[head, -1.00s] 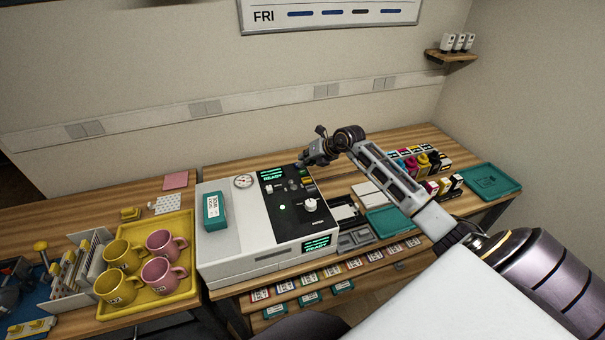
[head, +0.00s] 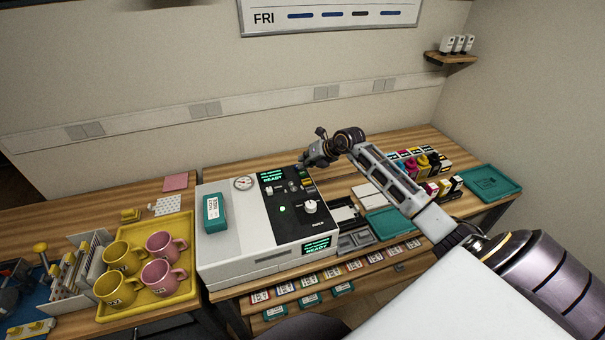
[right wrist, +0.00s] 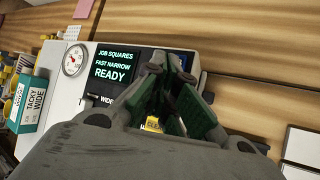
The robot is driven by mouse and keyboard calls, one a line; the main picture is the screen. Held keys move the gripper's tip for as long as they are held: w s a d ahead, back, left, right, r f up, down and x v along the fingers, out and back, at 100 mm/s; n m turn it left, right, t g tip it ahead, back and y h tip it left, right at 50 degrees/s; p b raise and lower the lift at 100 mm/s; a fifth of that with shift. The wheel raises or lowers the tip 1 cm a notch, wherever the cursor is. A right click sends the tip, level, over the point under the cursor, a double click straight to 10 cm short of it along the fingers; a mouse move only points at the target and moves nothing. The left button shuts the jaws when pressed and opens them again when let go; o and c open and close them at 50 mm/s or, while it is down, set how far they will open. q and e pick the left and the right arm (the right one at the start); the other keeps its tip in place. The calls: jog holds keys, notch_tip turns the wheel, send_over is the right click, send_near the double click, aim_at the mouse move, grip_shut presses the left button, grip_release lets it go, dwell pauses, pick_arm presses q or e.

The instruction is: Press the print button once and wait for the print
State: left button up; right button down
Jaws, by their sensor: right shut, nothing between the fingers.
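The white press machine (head: 240,255) stands on the wooden bench, with a black control panel (head: 290,228) on its right side. The panel carries a round knob (head: 310,206), a green light (head: 282,209) and small controls. An upper display (head: 272,174) glows green; in the right wrist view the display (right wrist: 115,65) reads JOB SQUARES, FAST NARROW, READY. My right gripper (head: 302,163) is shut and empty above the panel's back right edge. Its fingers (right wrist: 172,65) hide part of the panel, and a yellow control (right wrist: 153,123) shows between them. I cannot tell which control is the print button.
A teal box (head: 214,212) stands on the machine's white top, near a gauge (head: 244,182). A yellow tray (head: 180,292) with several mugs is on the left. Ink bottles (head: 428,165) and a teal tray (head: 488,181) are on the right.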

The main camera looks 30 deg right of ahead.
aim_at(305, 172)
jog(key=shift+f+b, duration=0.5)
jog(key=shift+f, duration=0.4)
dwell(1.7)
dwell(0.3)
jog(key=shift+r+p, duration=0.65)
jog(key=shift+r, duration=0.45)
jog(key=shift+r+p, duration=1.65)
jog(key=shift+r, duration=0.7)
jog(key=shift+s+f, duration=0.1)
jog(key=shift+s, duration=0.05)
